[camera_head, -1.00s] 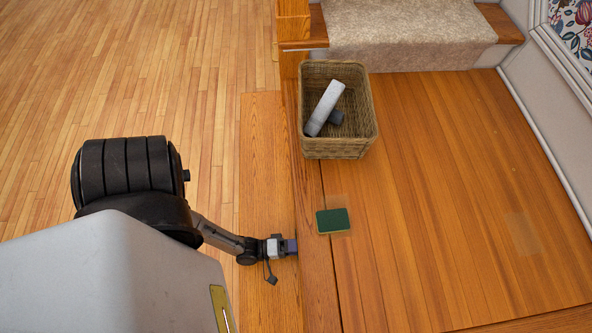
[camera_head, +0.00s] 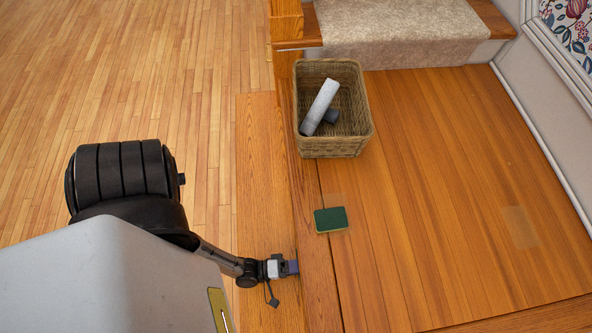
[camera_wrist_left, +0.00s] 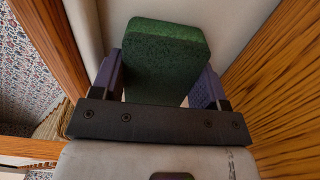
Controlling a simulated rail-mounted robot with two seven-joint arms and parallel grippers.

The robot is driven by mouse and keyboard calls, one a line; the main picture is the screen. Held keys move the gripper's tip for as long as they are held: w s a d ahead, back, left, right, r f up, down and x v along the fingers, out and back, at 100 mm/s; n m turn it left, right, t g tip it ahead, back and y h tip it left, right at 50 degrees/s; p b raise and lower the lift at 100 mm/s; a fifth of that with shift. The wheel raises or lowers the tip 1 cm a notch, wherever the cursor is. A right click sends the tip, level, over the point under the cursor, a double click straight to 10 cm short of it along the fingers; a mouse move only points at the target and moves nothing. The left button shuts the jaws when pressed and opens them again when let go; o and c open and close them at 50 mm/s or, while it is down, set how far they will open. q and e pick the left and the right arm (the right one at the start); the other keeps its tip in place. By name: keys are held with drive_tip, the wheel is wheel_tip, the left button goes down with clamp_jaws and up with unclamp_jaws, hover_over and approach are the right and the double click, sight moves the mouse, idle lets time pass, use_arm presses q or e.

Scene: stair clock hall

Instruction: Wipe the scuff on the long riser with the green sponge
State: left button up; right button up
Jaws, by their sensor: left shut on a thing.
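In the left wrist view a green sponge (camera_wrist_left: 163,55) sits between the two purple fingers of my left gripper (camera_wrist_left: 160,80), which is shut on it. The sponge lies close against a pale flat face (camera_wrist_left: 240,22), apparently the riser; whether it touches I cannot tell. In the head view my left gripper (camera_head: 291,267) is at the landing's left wooden edge, and the held sponge is hidden. A green-topped pad with a yellowish edge (camera_head: 330,220) lies on the landing right of the gripper. I see no scuff on the visible part of the pale face. My right gripper is not in view.
A wicker basket (camera_head: 304,137) on the landing holds a pale grey tool (camera_head: 320,105) with a dark part. A wooden post (camera_head: 285,30) stands behind it, beside carpeted stairs (camera_head: 400,30). A wooden step (camera_head: 262,180) runs along the landing's left. The landing's right is clear.

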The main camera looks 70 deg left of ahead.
use_arm(q)
drive_tip(key=shift+d, duration=0.3)
drive_tip(key=shift+a, duration=0.15)
drive_tip(key=shift+w+a, duration=0.5)
drive_tip(key=shift+a, duration=1.35)
drive_tip(key=shift+w+a, duration=0.5)
drive_tip(key=shift+a, duration=1.4)
drive_tip(key=shift+w+a, duration=0.5)
drive_tip(key=shift+a, duration=1.35)
drive_tip(key=shift+s, duration=0.15)
drive_tip(key=shift+v, duration=2.85)
